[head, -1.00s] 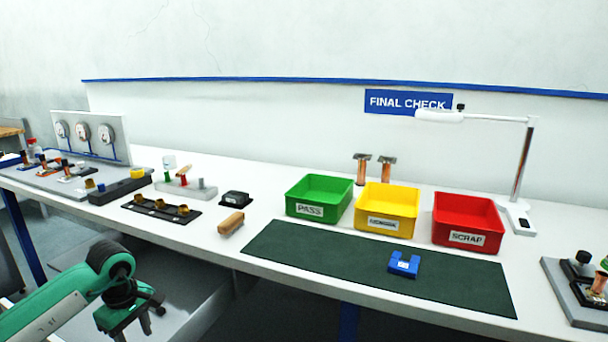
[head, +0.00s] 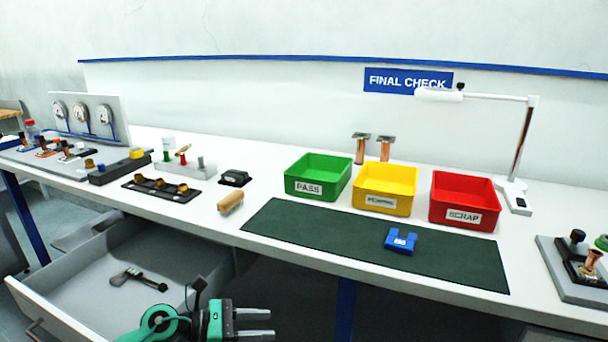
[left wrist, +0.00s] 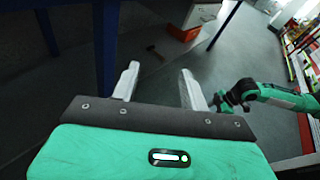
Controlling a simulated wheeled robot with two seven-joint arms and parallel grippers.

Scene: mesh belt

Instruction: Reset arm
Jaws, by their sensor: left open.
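My left gripper (head: 270,324) is at the bottom of the head view, below the bench's front edge and beside the open drawer. Its two grey fingers are apart and point right, with nothing between them. A green arm with a dark end, apparently my right gripper (left wrist: 228,100), shows at the right of the left wrist view. It is too small to tell its jaw state.
The grey drawer (head: 75,301) stands open with a dark tool (head: 138,279) inside. On the bench (head: 215,228) are green (head: 318,196), yellow (head: 384,203) and red bins (head: 464,217), a dark mat (head: 300,245) with a blue part (head: 400,241), and a wooden-handled brush (head: 230,202).

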